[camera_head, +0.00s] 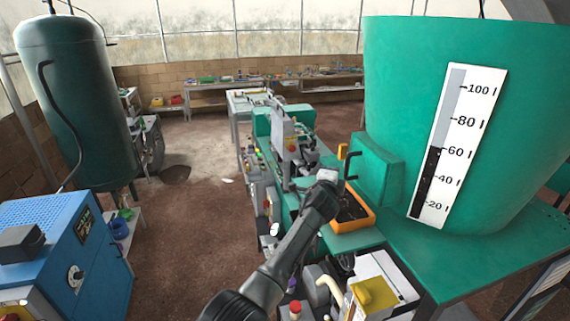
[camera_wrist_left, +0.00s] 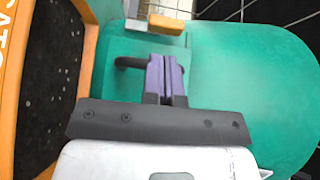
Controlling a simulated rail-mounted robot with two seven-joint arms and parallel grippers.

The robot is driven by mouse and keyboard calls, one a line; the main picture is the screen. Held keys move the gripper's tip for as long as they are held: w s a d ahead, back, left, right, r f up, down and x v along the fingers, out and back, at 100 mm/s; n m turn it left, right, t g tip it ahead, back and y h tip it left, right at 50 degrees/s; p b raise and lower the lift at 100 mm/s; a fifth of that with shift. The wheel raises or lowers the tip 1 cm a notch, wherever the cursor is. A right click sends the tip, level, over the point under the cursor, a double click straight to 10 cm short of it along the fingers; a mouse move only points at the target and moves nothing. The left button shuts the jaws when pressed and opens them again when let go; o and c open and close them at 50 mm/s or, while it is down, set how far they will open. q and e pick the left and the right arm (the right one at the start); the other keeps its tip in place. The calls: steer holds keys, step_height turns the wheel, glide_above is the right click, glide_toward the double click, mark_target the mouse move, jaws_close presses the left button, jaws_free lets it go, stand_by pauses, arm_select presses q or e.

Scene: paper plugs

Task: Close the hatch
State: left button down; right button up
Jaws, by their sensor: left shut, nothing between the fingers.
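A green box-shaped part (camera_head: 376,170) juts from the side of the large green tank. A black bar-like handle (camera_head: 351,160) and a small orange block (camera_head: 342,151) stand at its left edge. I cannot tell whether the hatch is open. My left gripper (camera_head: 330,176) is just left of the handle, above an orange-rimmed tray (camera_head: 369,222). In the left wrist view its purple fingers (camera_wrist_left: 166,76) are together and empty, in front of a green surface (camera_wrist_left: 215,75). The black handle (camera_wrist_left: 128,63) shows beside the fingers; contact is unclear. My right gripper is not in view.
The large green tank (camera_head: 405,95) with a litre scale fills the right side. A green machine (camera_head: 283,125) stands beyond my gripper. A blue cabinet (camera_head: 85,250) is at lower left. Brown floor (camera_head: 190,230) lies free between them.

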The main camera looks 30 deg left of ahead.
arm_select(q)
steer(key=s+a+f+n+g+y+b, duration=0.2)
steer(key=s+a+n+g, duration=0.1)
steer(key=s+a+n, duration=0.55)
steer(key=s+d+r+n+h, duration=0.2)
steer(key=s+d+r+n, duration=0.25)
steer(key=s+r, duration=0.55)
steer(key=s+d+f+g+h, duration=0.1)
steer(key=s+f+g, duration=0.4)
steer(key=s+f, duration=1.5)
steer(key=s+d+f+n+g+h, duration=0.1)
steer(key=s+f+g, duration=0.5)
steer(key=s+f, duration=1.5)
steer(key=s+d, duration=0.1)
steer(key=s, duration=0.4)
steer(key=shift+s+h, duration=0.2)
steer(key=shift+h, duration=0.1)
